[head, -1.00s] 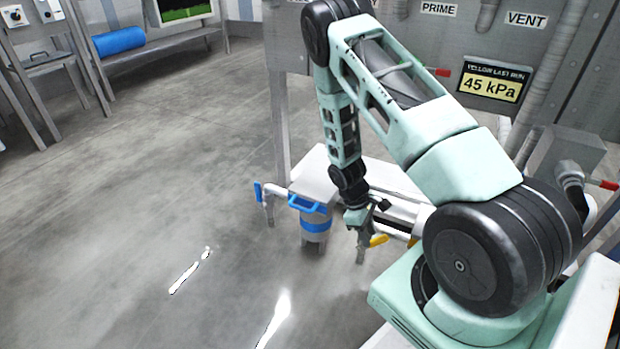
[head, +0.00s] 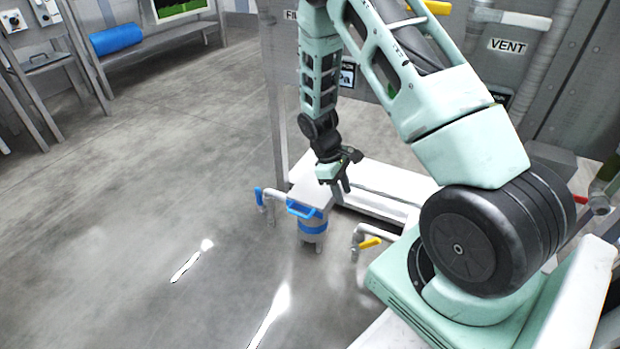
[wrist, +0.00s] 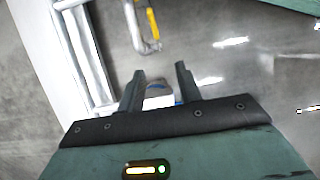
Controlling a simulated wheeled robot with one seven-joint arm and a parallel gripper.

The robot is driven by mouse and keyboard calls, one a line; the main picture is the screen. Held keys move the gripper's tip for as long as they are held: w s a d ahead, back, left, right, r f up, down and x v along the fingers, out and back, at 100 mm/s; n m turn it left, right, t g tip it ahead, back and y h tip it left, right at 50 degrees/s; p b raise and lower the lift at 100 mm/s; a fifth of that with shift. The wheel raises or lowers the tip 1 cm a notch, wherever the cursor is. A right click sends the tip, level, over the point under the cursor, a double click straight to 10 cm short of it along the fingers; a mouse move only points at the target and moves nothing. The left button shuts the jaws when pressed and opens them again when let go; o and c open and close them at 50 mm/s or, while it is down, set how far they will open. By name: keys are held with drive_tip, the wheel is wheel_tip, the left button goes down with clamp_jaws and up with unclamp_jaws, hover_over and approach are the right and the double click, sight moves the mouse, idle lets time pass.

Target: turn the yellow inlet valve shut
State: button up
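A yellow valve handle (head: 370,242) sits on a low pale pipe with a down-turned end, left of my arm's base in the head view. It also shows at the top of the wrist view (wrist: 152,23), lying roughly along the pipe beside it. A second yellow handle (head: 438,7) is at the top edge of the head view. No label on either handle is readable as the inlet. My gripper (head: 341,188) is open and empty, above and left of the low handle and apart from it. In the wrist view my gripper's fingers (wrist: 160,86) stand apart.
A white bench-like surface (head: 385,178) lies behind. The VENT panel (head: 508,46) stands at the back. Floor at left is clear.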

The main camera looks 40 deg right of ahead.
drive_tip(key=w+a+r+t, duration=0.1)
drive_tip(key=a+r, duration=0.5)
drive_tip(key=a, duration=0.4)
drive_tip(key=shift+w+r+y, duration=0.25)
drive_tip(key=shift+r+y, duration=0.05)
